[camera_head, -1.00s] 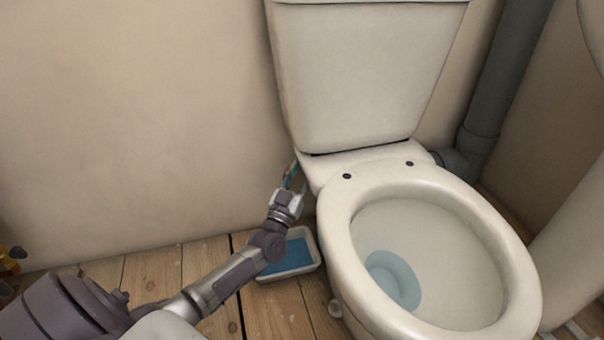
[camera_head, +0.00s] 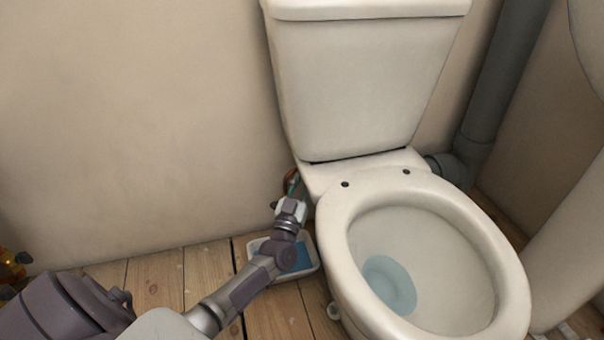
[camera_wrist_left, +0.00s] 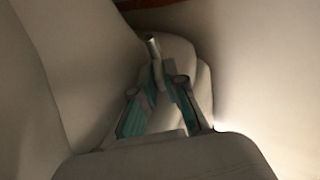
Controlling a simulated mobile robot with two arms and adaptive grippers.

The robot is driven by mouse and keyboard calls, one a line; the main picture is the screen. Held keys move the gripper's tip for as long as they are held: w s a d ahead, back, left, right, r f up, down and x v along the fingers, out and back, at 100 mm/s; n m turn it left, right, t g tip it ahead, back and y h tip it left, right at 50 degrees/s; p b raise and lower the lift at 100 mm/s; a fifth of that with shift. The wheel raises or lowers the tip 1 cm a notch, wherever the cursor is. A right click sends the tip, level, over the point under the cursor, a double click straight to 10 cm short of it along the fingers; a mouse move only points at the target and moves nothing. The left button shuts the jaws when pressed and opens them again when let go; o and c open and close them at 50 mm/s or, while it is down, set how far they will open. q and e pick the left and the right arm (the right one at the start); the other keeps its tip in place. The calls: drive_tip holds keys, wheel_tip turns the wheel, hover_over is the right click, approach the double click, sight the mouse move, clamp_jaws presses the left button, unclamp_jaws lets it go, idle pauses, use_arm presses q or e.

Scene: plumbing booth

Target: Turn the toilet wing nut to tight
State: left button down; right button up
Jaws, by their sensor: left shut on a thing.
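The toilet (camera_head: 365,90) stands in the middle right of the head view. My left gripper (camera_head: 292,184) reaches in at its left side, low behind the bowl and below the cistern; the toilet edge partly hides its fingertips there. In the left wrist view, a grey bolt end (camera_wrist_left: 152,44) sticks up under the cistern, with a small grey wing nut (camera_wrist_left: 158,76) on it. The teal-padded fingers of my left gripper (camera_wrist_left: 158,88) are on either side of the nut and shut on it. How tight the nut is cannot be told. My right gripper is not in view.
A white tray with a blue inside (camera_head: 302,256) lies on the wooden floor under my left wrist. The wall (camera_head: 140,120) is close behind. A grey pipe (camera_head: 500,90) stands at the right.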

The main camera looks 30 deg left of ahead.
use_arm(q)
drive_tip(key=c, duration=1.2)
unclamp_jaws()
drive_tip(key=v, duration=1.2)
